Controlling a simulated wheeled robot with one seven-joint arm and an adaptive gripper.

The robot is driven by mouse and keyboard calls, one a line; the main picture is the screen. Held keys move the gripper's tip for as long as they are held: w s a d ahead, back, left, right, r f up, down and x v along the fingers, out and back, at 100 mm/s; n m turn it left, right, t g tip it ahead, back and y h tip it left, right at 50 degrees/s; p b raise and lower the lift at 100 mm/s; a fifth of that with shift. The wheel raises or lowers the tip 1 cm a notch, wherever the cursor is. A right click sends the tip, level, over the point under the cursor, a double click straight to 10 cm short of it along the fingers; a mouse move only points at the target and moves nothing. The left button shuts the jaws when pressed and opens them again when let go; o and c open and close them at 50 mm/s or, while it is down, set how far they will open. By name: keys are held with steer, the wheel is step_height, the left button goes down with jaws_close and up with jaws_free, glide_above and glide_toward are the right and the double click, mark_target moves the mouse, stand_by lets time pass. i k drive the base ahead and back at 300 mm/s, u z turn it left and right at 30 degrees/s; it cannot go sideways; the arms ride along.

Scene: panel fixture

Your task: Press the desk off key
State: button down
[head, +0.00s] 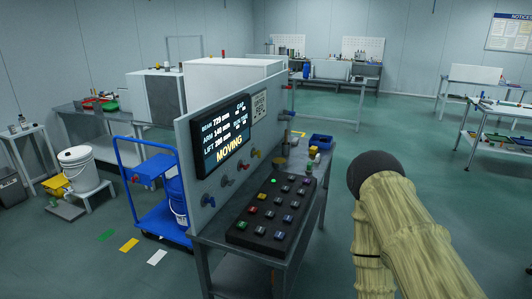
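A black key panel (265,221) lies on the grey desk (222,243) in the middle of the head view. It carries several rows of small square keys, mostly grey, with a few coloured ones. The key labels are too small to read, so I cannot tell which one is the desk off key. My arm, in a tan wrinkled cover with a dark rounded end, rises at the right, apart from the panel in the picture. My gripper cannot be made out in this view.
An upright board with a screen (226,136) reading "MOVING" stands along the desk's left side, with several knobs below it. A blue bin (320,142) sits at the desk's far end. A blue cart (150,205) stands left. Floor right of the desk looks open.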

mark_target(252, 209)
steer(key=z, duration=0.8)
steer(key=k, duration=1.1)
steer(key=z, duration=0.95)
steer(key=i, duration=0.95)
steer(key=u, duration=0.65)
steer(key=i, duration=1.1)
steer(key=u, duration=1.5)
steer(key=i, duration=0.35)
steer(key=u, duration=0.3)
